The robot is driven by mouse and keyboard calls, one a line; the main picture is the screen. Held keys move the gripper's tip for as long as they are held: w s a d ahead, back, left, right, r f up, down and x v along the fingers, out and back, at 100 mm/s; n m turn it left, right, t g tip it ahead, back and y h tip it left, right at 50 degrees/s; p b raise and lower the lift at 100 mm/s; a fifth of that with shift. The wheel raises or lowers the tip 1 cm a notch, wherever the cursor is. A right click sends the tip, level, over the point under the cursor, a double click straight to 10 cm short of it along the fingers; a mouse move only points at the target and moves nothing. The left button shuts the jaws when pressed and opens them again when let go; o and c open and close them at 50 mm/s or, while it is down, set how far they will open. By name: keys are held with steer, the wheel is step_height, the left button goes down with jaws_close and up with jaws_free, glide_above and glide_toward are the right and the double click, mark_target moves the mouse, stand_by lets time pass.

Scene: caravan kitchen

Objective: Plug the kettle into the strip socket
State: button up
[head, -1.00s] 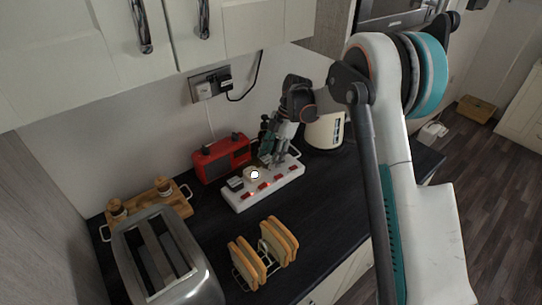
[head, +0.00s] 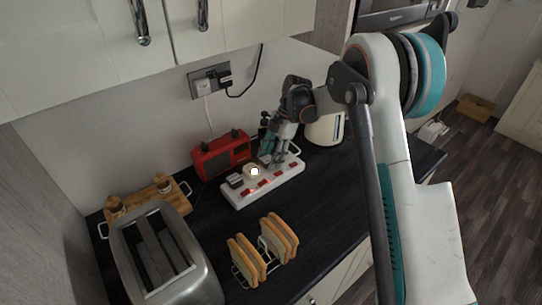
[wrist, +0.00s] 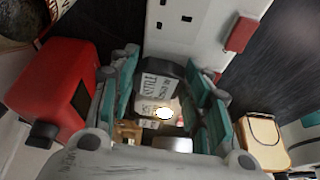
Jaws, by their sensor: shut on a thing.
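The white strip socket (head: 284,181) lies on the dark worktop, with red switches along it. It also shows in the wrist view (wrist: 205,35), where empty slots and a red switch are seen close up. My gripper (head: 271,160) is low over the strip's middle to far part. In the wrist view, my gripper (wrist: 164,64) is shut on a dark plug with a white label reading KETTLE (wrist: 155,88). The plug's pins are hidden, so I cannot tell whether they touch the strip. The cream kettle (head: 325,131) stands behind my wrist, partly hidden.
A dark plug (head: 235,181) and a pale plug (head: 250,170) sit at the strip's near end. A red radio (head: 221,157) stands close behind it. A toast rack with bread (head: 279,238) and a steel toaster (head: 196,277) are in front. A wall socket (head: 209,80) is above.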

steer(key=shift+s+f, duration=0.1)
steer(key=shift+f, duration=0.2)
steer(key=shift+s+d+f+b, duration=0.1)
steer(key=shift+f+b, duration=0.2)
steer(key=shift+b, duration=0.05)
jaws_close()
steer(key=shift+c, duration=2.3)
jaws_free()
steer(key=shift+o, duration=0.3)
steer(key=o, duration=1.5)
steer(key=shift+f, duration=0.1)
steer(key=shift+c, duration=0.2)
steer(key=shift+o, duration=1.4)
steer(key=shift+w+f, duration=0.15)
steer(key=shift+w, duration=0.15)
steer(key=shift+s+r, duration=0.1)
steer(key=shift+r, duration=0.1)
steer(key=shift+r, duration=0.15)
